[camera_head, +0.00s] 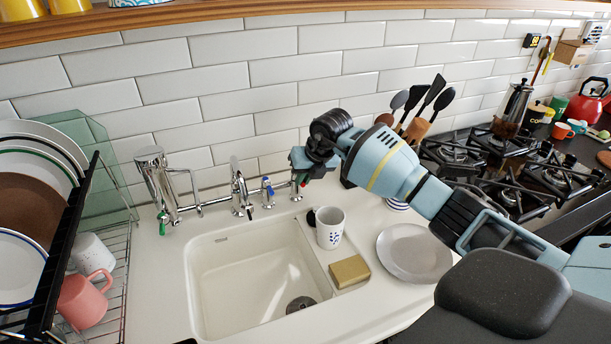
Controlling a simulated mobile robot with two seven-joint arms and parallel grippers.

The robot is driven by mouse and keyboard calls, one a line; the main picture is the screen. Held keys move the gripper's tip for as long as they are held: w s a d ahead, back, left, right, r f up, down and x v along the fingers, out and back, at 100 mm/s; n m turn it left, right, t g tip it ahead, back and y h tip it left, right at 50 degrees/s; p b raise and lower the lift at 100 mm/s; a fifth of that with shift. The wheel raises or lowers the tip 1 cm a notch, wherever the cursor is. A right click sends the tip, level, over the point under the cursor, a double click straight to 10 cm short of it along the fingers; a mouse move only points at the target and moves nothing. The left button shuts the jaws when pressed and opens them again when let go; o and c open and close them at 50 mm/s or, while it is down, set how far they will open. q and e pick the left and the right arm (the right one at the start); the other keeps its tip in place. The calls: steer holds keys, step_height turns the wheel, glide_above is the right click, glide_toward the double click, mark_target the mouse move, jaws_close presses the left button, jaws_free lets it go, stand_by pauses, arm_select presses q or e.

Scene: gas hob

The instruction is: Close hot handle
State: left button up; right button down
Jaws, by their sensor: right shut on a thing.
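The hot handle (304,183), a small tap handle with a bit of red showing, stands on the right tap post behind the sink. My right gripper (300,169) comes in from the right and is shut on this handle, covering most of it. The cold handle (267,190), with blue on it, stands just left of it. The swan-neck spout (238,186) rises left of the cold handle. The handle's exact angle is hidden by the gripper. My left gripper is not in view.
The white sink (250,265) lies below the taps. A white mug (330,228), a sponge (349,271) and a plate (414,253) are on its right. A chrome tap (155,180) and dish rack (122,265) are left. The hob (515,170) is right.

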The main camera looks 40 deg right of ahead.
steer(key=c, duration=1.5)
jaws_free()
steer(key=shift+s+r, duration=0.1)
steer(key=shift+r, duration=0.15)
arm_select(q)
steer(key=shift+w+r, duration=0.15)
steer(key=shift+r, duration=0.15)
arm_select(e)
steer(key=v, duration=0.7)
steer(key=shift+r, duration=0.15)
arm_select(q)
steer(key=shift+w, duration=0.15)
arm_select(e)
steer(key=shift+s, duration=0.1)
